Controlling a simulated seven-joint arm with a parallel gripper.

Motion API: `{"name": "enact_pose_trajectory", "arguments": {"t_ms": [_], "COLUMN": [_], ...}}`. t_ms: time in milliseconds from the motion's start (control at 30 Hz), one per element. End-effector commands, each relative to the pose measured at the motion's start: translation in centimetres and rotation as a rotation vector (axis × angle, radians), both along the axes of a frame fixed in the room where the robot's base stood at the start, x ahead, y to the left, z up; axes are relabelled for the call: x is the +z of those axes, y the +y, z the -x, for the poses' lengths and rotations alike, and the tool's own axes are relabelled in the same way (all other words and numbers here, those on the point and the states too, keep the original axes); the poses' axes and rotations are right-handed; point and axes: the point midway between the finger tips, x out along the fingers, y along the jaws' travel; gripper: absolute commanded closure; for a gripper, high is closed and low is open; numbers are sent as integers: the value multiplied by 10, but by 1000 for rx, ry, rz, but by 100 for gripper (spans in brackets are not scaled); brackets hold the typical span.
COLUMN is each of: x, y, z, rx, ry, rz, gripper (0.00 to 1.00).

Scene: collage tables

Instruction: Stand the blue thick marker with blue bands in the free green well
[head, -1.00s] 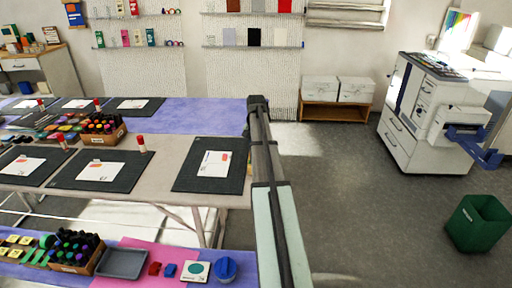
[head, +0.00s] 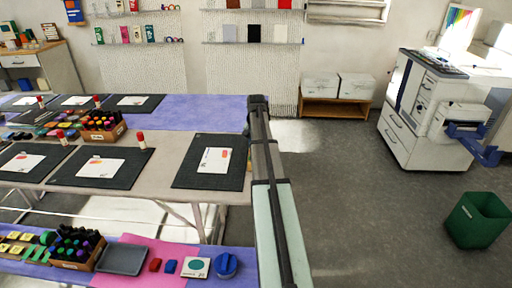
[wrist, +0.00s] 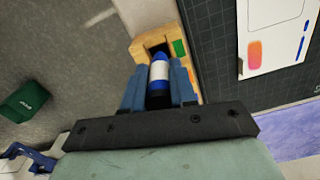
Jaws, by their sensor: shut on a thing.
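In the wrist view my gripper (wrist: 159,80) is shut on a marker (wrist: 159,71) with a blue end and a white band. Its blue fingers stand on either side of it. A wooden holder (wrist: 142,46) lies beyond the fingertips, with green patches (wrist: 180,48) on its right side and a dark opening beside the marker's blue end. The marker's tip overlaps the holder in the picture; I cannot tell whether it is inside a well. The lower part of the marker is hidden.
A black mat with a white card (head: 214,160) lies left of my arm; it also shows in the wrist view (wrist: 270,35). Boxes of markers (head: 103,126) stand on the tables. Open floor and a green bin (head: 477,220) are to the right.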

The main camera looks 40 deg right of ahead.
Motion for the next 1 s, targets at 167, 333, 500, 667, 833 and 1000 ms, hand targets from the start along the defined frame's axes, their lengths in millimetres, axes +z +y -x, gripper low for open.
{"name": "enact_pose_trajectory", "arguments": {"t_ms": [167, 333, 500, 667, 833, 1000], "x": [-4, -8, -11, -11, -11, -13], "y": [0, 0, 0, 0, 0, 0], "z": [0, 0, 0, 0, 0, 0], "rx": [0, 0, 0, 0, 0, 0], "ry": [0, 0, -1, 0, 0, 0], "rz": [0, 0, 1, 0, 0, 0], "gripper": [100, 100, 100, 100, 100, 100]}}
